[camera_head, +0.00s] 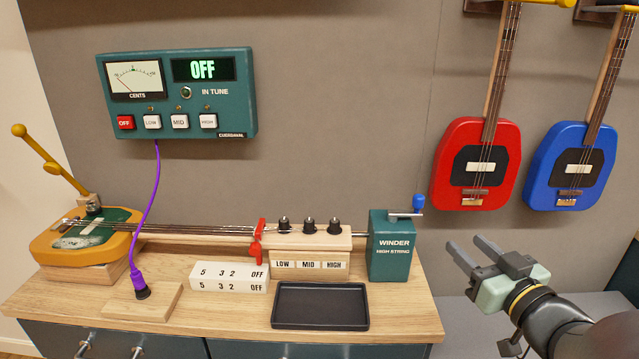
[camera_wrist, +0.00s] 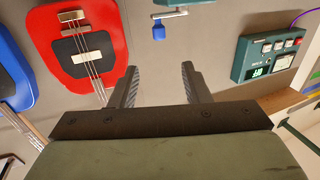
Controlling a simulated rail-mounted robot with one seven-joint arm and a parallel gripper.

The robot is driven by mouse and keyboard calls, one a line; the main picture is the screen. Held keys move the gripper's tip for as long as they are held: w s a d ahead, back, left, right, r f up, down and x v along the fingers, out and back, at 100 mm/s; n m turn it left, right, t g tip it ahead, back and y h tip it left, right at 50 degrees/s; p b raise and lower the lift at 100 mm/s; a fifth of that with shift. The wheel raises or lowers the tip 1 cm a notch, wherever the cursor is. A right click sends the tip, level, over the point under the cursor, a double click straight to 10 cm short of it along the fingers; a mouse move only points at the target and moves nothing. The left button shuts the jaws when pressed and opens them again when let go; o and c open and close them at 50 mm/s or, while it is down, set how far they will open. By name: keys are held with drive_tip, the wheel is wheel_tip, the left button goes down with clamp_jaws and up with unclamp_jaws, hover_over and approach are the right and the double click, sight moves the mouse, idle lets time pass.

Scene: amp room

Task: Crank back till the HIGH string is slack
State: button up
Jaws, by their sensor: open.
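The teal winder box (camera_head: 392,246), marked WINDER HIGH STRING, stands at the right end of the bench. Its crank with a blue knob (camera_head: 418,203) sticks out at the top right; the knob also shows in the wrist view (camera_wrist: 159,32). The yellow guitar (camera_head: 52,246) lies on the bench, its strings running right to the pegs (camera_head: 308,224) marked LOW, MID and HIGH. I cannot tell how tight the HIGH string is. The tuner (camera_head: 178,95) on the wall reads OFF. My gripper (camera_head: 470,252) is open and empty, right of the winder and apart from the crank.
A red guitar (camera_head: 477,165) and a blue guitar (camera_head: 570,165) hang on the wall above my gripper. A black tray (camera_head: 320,306), a white numbered block (camera_head: 229,278) and a purple cable (camera_head: 150,205) are on the bench. A red clamp-like piece (camera_head: 257,243) sits by the strings.

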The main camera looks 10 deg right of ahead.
sight(422, 203)
drive_tip(key=w, duration=0.5)
drive_tip(key=w+a+p, duration=0.1)
drive_tip(key=w, duration=0.5)
drive_tip(key=w+p, duration=0.1)
drive_tip(key=w, duration=0.5)
drive_tip(key=shift+a, duration=0.4)
clamp_jaws()
